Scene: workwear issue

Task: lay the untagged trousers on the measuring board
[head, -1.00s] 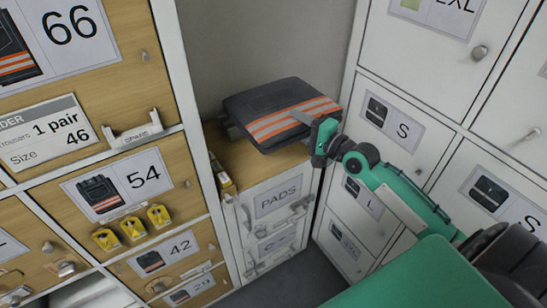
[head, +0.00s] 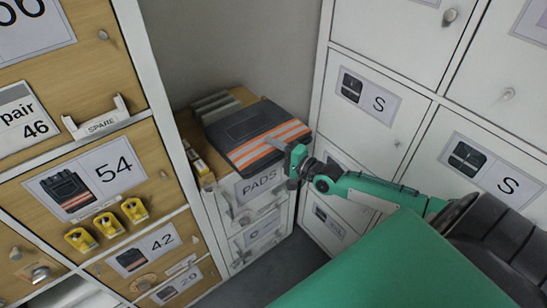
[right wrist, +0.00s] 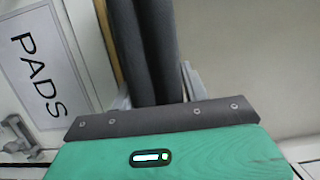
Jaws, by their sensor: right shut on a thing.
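A dark folded pair of trousers (head: 250,126) with orange and pale reflective stripes is held over the wood-topped cabinet marked PADS. My right gripper (head: 291,158) is shut on its near right edge. In the right wrist view the trousers (right wrist: 150,45) show edge-on as thick dark folds in front of the gripper. I cannot tell whether the trousers touch anything beneath. I see no tag on the side facing me. I cannot make out a measuring board. My left gripper is not in view.
The PADS cabinet (head: 264,212) stands in the corner, with grey items (head: 216,103) on its top behind the trousers. White lockers (head: 385,75) rise close on the right.

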